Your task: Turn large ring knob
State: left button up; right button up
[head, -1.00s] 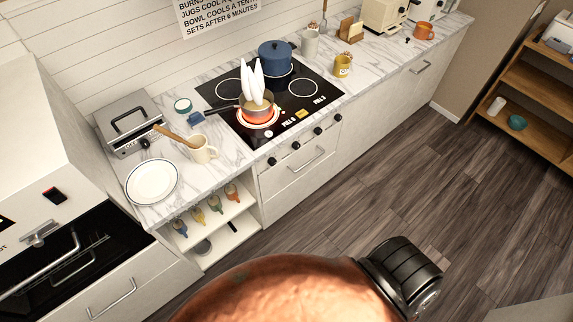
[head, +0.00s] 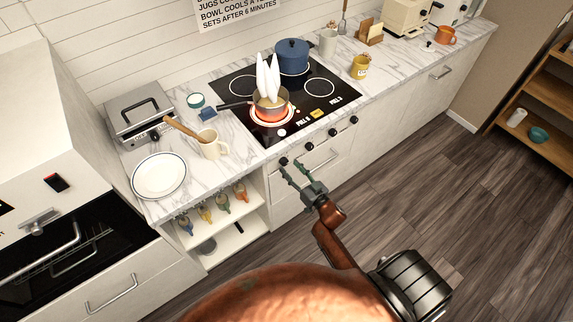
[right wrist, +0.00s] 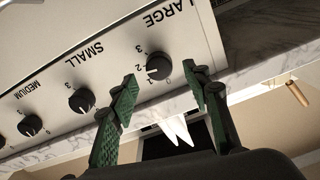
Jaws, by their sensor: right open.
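The large ring knob (right wrist: 158,66) is a dark round dial under the word LARGE on the white front panel. The right wrist view shows this panel upside down. In the head view the knob (head: 283,161) is the leftmost of the row below the hob. My right gripper (head: 292,168) is open in front of it. In the right wrist view its green fingers (right wrist: 163,78) stand to either side of the knob, apart from it. Whether the tips reach the knob's depth is unclear. My left gripper is out of view.
A pan (head: 270,103) with white pointed shapes stands on the orange-glowing ring. A blue pot (head: 292,57) is behind it. The small knob (right wrist: 82,100) and medium knob (right wrist: 30,125) are beside the large one. A drawer handle (head: 320,163) lies below the knobs.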

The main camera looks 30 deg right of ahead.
aim_at(286, 163)
jog(key=w, duration=0.3)
jog(key=shift+w+a, duration=0.1)
jog(key=shift+w, duration=0.1)
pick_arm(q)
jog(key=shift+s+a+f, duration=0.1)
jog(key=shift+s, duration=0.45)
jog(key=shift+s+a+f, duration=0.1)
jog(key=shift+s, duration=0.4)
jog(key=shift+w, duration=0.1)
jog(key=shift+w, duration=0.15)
pick_arm(e)
jog(key=shift+c, duration=0.7)
jog(key=shift+c, duration=0.8)
jog(key=c, duration=0.9)
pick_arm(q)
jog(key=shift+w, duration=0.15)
pick_arm(e)
jog(key=shift+o, duration=0.2)
